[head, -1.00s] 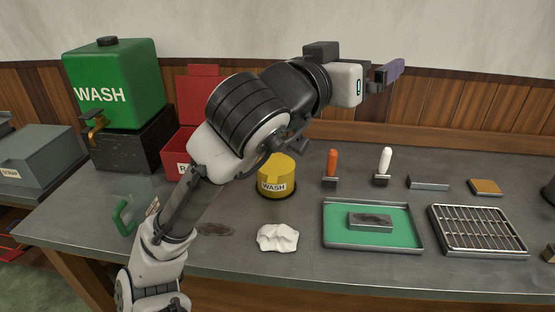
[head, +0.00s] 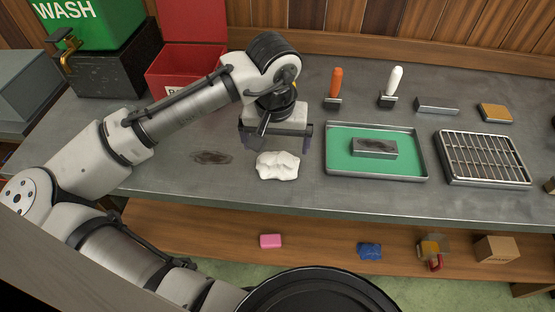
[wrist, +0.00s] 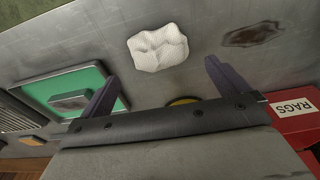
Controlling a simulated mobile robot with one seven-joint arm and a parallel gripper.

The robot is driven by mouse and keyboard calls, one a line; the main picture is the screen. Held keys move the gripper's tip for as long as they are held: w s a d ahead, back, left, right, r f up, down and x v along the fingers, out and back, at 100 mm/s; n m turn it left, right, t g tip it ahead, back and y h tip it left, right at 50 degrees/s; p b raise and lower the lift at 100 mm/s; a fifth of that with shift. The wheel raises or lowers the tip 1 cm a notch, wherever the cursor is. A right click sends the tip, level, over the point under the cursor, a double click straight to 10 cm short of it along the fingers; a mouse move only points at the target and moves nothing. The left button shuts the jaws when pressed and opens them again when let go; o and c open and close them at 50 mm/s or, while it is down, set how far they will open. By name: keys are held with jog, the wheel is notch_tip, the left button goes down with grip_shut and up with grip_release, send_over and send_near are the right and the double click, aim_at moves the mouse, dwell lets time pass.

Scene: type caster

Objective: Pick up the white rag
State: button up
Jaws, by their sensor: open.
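The white rag (head: 278,165) lies crumpled on the grey bench top near its front edge. It also shows in the wrist view (wrist: 158,47), ahead of and roughly between my fingers, apart from them. My gripper (head: 275,148) hangs pointing down just behind the rag in the head view. Its two purple fingers (wrist: 160,85) are spread wide with nothing between them in the wrist view. In the head view the fingertips are hard to make out.
A dark stain (head: 211,157) lies left of the rag. The green-floored tray (head: 424,176) with a metal block (head: 374,148) stands to the right, beside a wire rack (head: 484,157). A red bin (head: 185,70) stands behind left.

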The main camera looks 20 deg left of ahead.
aim_at(277, 156)
jog(key=shift+w+f+p, duration=0.2)
jog(key=shift+f+p, duration=0.15)
jog(key=shift+f, duration=1.15)
jog(key=shift+w+f+p, duration=0.15)
jog(key=shift+f+p, duration=0.15)
jog(key=shift+f, duration=1.2)
jog(key=c, duration=1)
